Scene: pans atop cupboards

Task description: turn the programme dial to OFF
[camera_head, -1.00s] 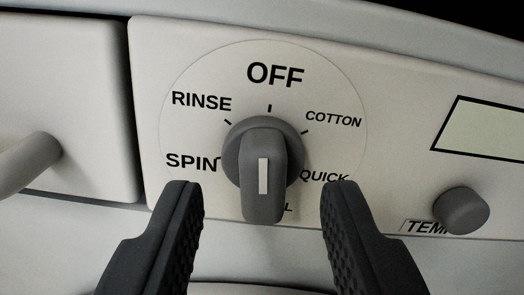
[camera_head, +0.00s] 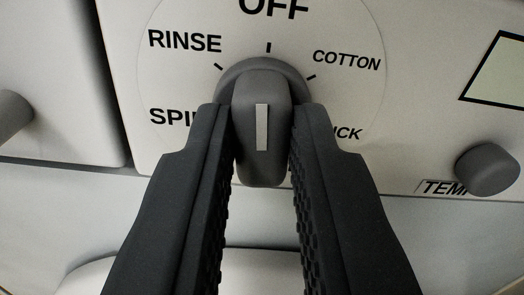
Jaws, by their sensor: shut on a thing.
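The programme dial (camera_head: 262,85) is a dark grey round knob with a raised grip bar and a white stripe. The stripe stands upright, roughly in line with the OFF label (camera_head: 273,8) at the top edge. I cannot tell which end of the stripe is the pointer. RINSE (camera_head: 185,41) and COTTON (camera_head: 346,61) show to either side. SPIN and QUICK are partly covered by my fingers, and the bottom label is hidden. My gripper (camera_head: 262,118) is shut on the dial's grip bar, one dark finger on each side.
A smaller grey TEMP knob (camera_head: 487,169) stands out at the right, clear of my right finger. A display (camera_head: 500,75) is above it. A grey handle (camera_head: 12,114) on a drawer front (camera_head: 55,60) is at the left. A pale rounded surface shows below the panel.

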